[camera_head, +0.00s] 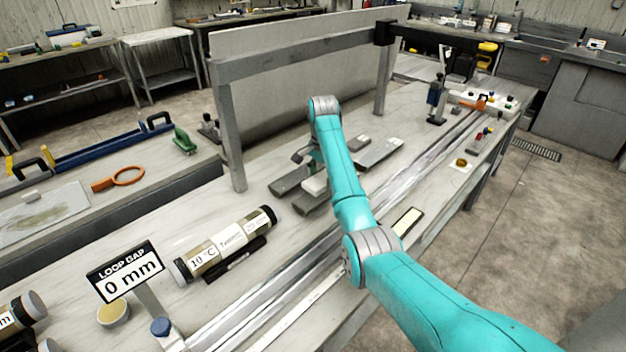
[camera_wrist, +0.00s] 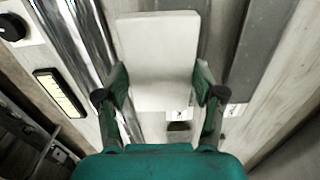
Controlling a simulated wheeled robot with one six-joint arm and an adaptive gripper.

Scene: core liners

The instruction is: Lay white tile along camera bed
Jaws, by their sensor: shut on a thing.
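The white tile (camera_wrist: 157,45) is a flat pale rectangle between the two fingers of my gripper (camera_wrist: 160,80) in the wrist view. The fingers are shut on its long sides, and the tile extends forward past the fingertips. In the head view the white tile (camera_head: 314,185) shows low beside my arm, near dark grey slabs (camera_head: 289,182) on the bench; my arm hides most of the gripper there. Long shiny metal rails (camera_head: 262,297) run along the bench. I cannot tell for certain which part is the camera bed, or whether the tile touches anything below.
A grey gantry frame (camera_head: 231,137) stands behind the tile. A labelled core tube (camera_head: 226,243) and a "LOOP GAP 0 mm" sign (camera_head: 125,271) are at the front left. Another grey slab (camera_head: 381,153) lies right of my arm. A dark framed yellow strip (camera_head: 408,221) lies near the bench edge.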

